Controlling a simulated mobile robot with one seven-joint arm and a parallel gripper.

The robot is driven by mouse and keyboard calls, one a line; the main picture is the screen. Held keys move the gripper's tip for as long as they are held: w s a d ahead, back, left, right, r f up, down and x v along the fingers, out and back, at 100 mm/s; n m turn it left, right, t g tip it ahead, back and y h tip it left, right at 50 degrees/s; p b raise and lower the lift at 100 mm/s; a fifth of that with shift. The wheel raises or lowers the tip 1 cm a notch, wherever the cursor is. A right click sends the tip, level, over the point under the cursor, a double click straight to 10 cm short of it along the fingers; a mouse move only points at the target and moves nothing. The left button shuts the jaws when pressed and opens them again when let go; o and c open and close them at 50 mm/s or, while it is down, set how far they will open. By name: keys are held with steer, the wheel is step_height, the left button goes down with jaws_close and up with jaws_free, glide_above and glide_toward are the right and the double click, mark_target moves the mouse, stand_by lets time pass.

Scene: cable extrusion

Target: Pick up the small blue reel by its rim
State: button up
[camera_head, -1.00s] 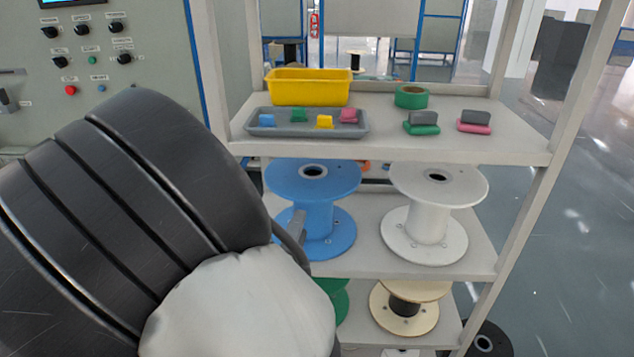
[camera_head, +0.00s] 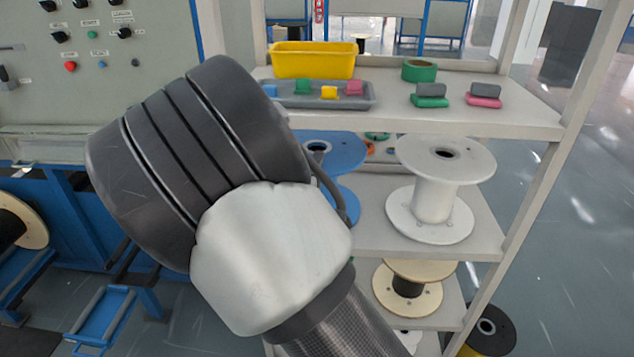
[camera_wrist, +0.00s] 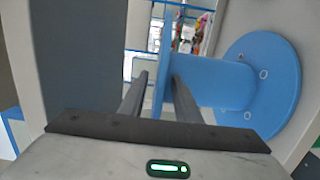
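The small blue reel (camera_head: 346,160) stands on the middle shelf, left of a white reel; my arm hides most of it in the head view. In the wrist view the blue reel (camera_wrist: 225,80) lies sideways in the picture, with its wide flange at right and its nearer flange seen edge-on. My gripper (camera_wrist: 160,76) has its two fingers apart, one on each side of the nearer flange's rim. A gap shows between the left finger and the rim; the right finger is close to the flange, contact unclear. In the head view my fingers are hidden behind my wrist.
A white reel (camera_head: 436,190) stands close by on the same shelf (camera_head: 385,235). The upper shelf (camera_head: 480,120) holds a yellow bin (camera_head: 312,60), a grey tray (camera_head: 320,103) and green tape (camera_head: 419,71). A shelf post runs close at left in the wrist view.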

jaws_close()
steer(key=shift+r, duration=0.15)
stand_by(1.3)
